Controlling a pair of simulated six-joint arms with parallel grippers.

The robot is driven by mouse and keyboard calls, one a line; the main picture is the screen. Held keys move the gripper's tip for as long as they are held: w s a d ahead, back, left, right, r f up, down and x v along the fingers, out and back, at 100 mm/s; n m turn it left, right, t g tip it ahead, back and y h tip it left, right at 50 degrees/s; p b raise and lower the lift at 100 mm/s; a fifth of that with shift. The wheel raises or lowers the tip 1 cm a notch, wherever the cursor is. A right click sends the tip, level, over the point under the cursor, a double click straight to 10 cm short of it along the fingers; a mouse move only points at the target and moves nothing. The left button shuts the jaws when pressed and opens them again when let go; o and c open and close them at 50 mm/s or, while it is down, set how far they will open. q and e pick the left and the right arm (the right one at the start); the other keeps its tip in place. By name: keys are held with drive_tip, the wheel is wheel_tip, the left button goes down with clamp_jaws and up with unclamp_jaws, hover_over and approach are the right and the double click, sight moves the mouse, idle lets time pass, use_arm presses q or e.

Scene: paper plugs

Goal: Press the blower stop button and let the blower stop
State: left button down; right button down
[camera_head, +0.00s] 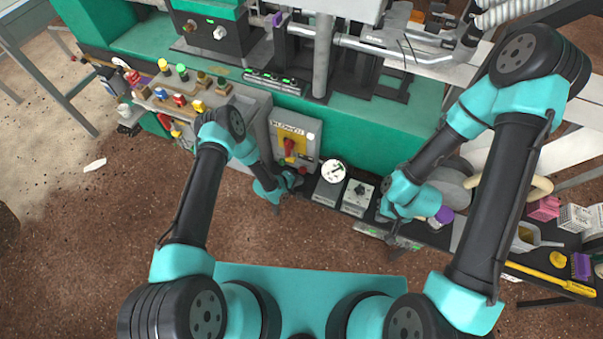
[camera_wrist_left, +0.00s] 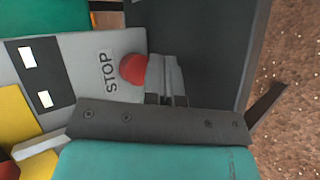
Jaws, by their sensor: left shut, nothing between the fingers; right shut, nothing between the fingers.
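The red stop button (camera_wrist_left: 133,68) sits on a grey panel (camera_wrist_left: 75,60) beside a "STOP" label in the left wrist view. My left gripper (camera_wrist_left: 167,72) is shut and empty, with its fingertips right beside the button; I cannot tell whether they touch it or whether it is pressed. In the head view the left gripper (camera_head: 294,179) is at the lower edge of the blower box (camera_head: 312,130), which has a yellow and red switch (camera_head: 289,147). My right gripper (camera_head: 393,240) is shut and empty, low over the black shelf.
A round white gauge (camera_head: 333,172) and a grey control box (camera_head: 357,195) stand right of the blower box. Small baskets (camera_head: 574,217) and a yellow tool (camera_head: 550,279) lie at right. Brown floor is open in front.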

use_arm(q)
drive_tip(key=shift+w, duration=0.2)
idle(0.6)
drive_tip(key=shift+w+d, duration=0.15)
drive_tip(key=shift+w, duration=0.1)
drive_tip(key=shift+w+d, duration=0.15)
drive_tip(key=shift+w, duration=0.3)
idle(1.0)
idle(0.3)
drive_tip(key=shift+s+a, duration=0.3)
drive_tip(key=shift+s, duration=0.6)
drive_tip(key=shift+s, duration=0.1)
drive_tip(key=shift+s+a, duration=0.25)
drive_tip(key=shift+s, duration=0.5)
drive_tip(key=shift+s+a, duration=0.3)
drive_tip(key=shift+s, duration=0.45)
drive_tip(key=shift+s+a, duration=0.25)
drive_tip(key=shift+s, duration=0.5)
drive_tip(key=shift+r, duration=0.1)
